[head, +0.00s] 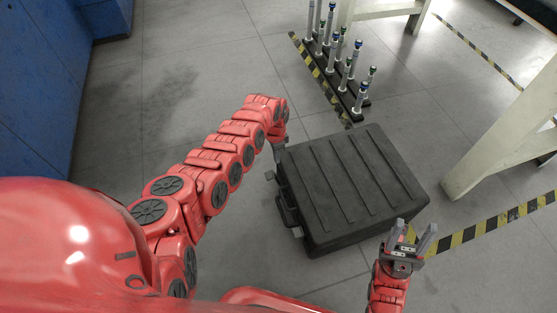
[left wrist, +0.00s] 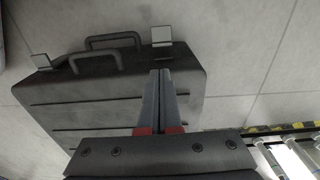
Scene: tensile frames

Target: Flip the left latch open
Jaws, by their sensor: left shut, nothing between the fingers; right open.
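A black ribbed case (head: 350,185) lies flat on the floor, also in the left wrist view (left wrist: 110,105). Its handle (head: 286,211) is on its left side, between two light metal latches. The latch nearer my left arm (head: 270,175) shows in the left wrist view (left wrist: 162,36); the other latch (head: 297,232) is there too (left wrist: 41,61). I cannot tell whether either is flipped open. My left gripper (head: 280,147) is at the case's upper-left corner; its shut, empty fingers (left wrist: 161,72) point toward the nearer latch, apparently just short of it. My right gripper (head: 413,236) is open and empty by the case's lower-right corner.
A rack of several upright tubes with coloured caps (head: 340,65) stands beyond the case. White table legs (head: 500,140) are at the right and a blue cabinet (head: 40,90) at the left. Yellow-black tape (head: 490,228) marks the floor. Floor left of the case is clear.

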